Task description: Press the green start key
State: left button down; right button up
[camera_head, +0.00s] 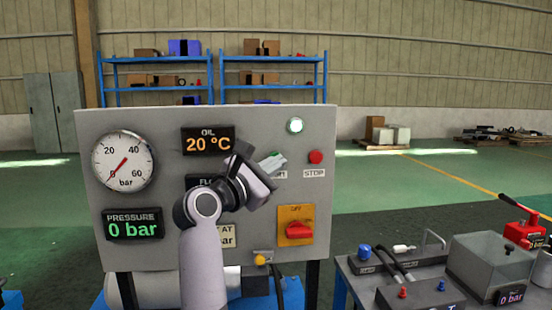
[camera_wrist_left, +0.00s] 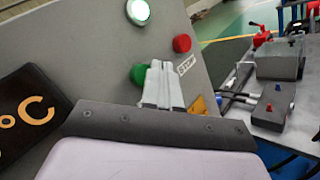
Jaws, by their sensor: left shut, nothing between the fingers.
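The green start key (camera_wrist_left: 138,74) is a round button on the grey panel (camera_head: 235,120). In the left wrist view it shows just left of my finger tips, partly covered by them. My left gripper (camera_wrist_left: 161,66) is shut and empty, its pale fingers side by side and pointing at the panel. In the head view the left gripper (camera_head: 274,162) is in front of the key's spot and covers most of the key and its label. I cannot tell whether the tips touch the key. My right gripper is in neither view.
The red stop button (camera_head: 316,157) is right of the key, and a lit pale-green lamp (camera_head: 295,125) is above. A red rotary switch (camera_head: 299,231) on a yellow plate sits below. The pressure display (camera_head: 134,225) reads 0 bar. A bench (camera_head: 345,271) with devices stands at right.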

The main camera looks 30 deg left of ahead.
pick_arm(q)
jog(key=s+d+p, duration=0.1)
jog(key=s, duration=0.1)
jog(key=s+d+p, duration=0.1)
jog(key=s+d, duration=0.1)
dwell(0.5)
dwell(0.8)
